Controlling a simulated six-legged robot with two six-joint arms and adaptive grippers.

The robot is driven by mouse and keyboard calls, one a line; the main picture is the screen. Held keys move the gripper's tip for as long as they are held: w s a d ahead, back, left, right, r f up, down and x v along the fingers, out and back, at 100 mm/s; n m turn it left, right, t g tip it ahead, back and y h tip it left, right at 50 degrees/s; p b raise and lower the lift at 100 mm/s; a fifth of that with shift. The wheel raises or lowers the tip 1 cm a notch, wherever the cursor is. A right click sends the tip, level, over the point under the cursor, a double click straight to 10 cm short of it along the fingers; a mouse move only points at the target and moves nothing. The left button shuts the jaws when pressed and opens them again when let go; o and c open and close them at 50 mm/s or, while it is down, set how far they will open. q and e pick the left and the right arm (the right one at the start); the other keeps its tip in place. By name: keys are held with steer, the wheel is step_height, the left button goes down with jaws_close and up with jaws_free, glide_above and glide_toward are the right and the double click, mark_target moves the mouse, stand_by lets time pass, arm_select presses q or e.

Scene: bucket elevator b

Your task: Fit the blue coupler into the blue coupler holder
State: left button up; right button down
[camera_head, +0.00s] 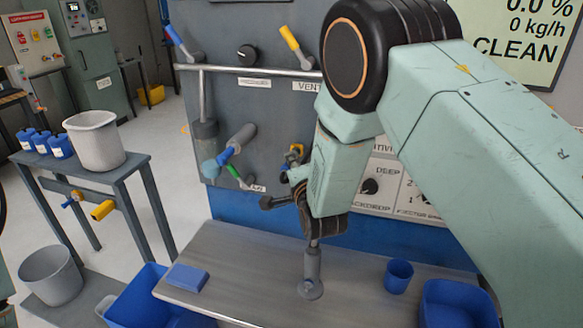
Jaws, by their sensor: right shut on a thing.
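My right gripper (306,212) hangs in front of the panel, above the metal worktop. It is shut, but its own body hides most of what it holds, so I cannot tell whether that is the blue coupler. A grey cylindrical piece (312,268) with a round base shows directly below it, apparently at the worktop. I cannot tell whether this piece is held or fixed. On the panel, a grey tube has a blue end (226,155), and a light-blue part (209,169) sits beside it. I cannot make out which part is the blue coupler holder. My left gripper is out of view.
The metal worktop (245,290) carries a blue pad (187,278) and a blue cup (398,276). Blue bins stand at front left (142,303) and front right (458,305). A side table on the left holds a pale bucket (95,142) and several blue containers (59,147).

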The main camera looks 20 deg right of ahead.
steer(key=shift+w+d+b, duration=0.3)
steer(key=shift+w+d, duration=0.1)
steer(key=shift+w, duration=0.2)
steer(key=c, duration=1.2)
jaws_free()
steer(key=s, duration=0.4)
steer(key=s+r, duration=0.1)
steer(key=s, duration=0.3)
steer(key=s+a, duration=0.1)
steer(key=s, duration=0.2)
steer(key=shift+s+r, duration=0.2)
steer(key=shift+s, duration=0.2)
steer(key=shift+d, duration=0.1)
